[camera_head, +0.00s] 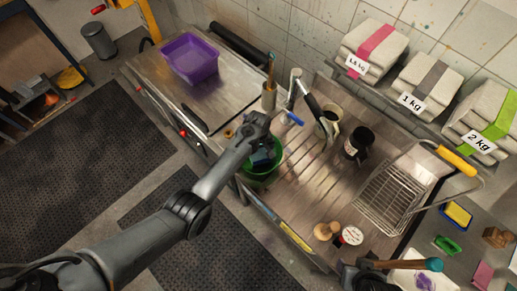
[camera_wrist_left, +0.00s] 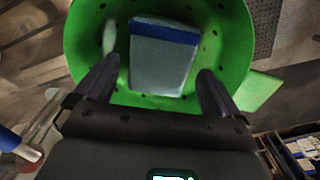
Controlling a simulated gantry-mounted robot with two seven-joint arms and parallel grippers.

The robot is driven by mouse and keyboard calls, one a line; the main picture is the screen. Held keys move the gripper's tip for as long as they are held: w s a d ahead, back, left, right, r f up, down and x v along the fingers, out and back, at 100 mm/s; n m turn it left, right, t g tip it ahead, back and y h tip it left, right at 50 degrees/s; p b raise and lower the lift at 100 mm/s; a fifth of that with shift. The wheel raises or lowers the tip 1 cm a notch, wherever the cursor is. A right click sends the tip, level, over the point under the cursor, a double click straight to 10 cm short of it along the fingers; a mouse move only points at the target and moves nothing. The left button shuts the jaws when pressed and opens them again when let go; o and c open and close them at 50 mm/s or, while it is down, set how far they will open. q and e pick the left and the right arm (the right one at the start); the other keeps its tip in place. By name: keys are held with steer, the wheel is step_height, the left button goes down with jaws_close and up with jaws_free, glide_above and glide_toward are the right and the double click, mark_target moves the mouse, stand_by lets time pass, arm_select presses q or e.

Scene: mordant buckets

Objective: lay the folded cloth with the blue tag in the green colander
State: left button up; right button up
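The folded cloth (camera_wrist_left: 163,65) is pale grey with a blue band along one edge. In the left wrist view it appears to lie inside the green colander (camera_wrist_left: 85,35), surrounded by its perforated wall. That gripper is over the colander. Its fingers (camera_wrist_left: 158,85) are spread, with gaps between them and the cloth. My right gripper (camera_head: 366,272) is partly in view at the bottom edge; its fingers are unclear.
A tap (camera_head: 296,88), a cream mug (camera_head: 328,123) and a dark mug (camera_head: 358,143) stand close right of the colander. A wire rack (camera_head: 392,195) is farther right. A purple tub (camera_head: 190,58) sits on the left counter. Labelled stacks (camera_head: 376,45) line the back shelf.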

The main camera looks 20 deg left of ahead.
arm_select(q)
step_height(320, 180, up, 11)
stand_by(0.8)
steer(key=shift+a+f, duration=0.1)
stand_by(0.4)
steer(key=s+a+f+m+t+p, duration=0.1)
steer(key=s+a+m, duration=0.1)
steer(key=s, duration=0.6)
steer(key=s+a+m+t+p, duration=0.1)
steer(key=s+a+m, duration=0.15)
steer(key=s, duration=0.55)
steer(key=s+r+m+t+p, duration=0.1)
steer(key=s+r+m, duration=0.4)
steer(key=s+r, duration=0.4)
steer(key=s, duration=0.5)
steer(key=shift+s+t, duration=0.3)
steer(key=shift+t, duration=0.1)
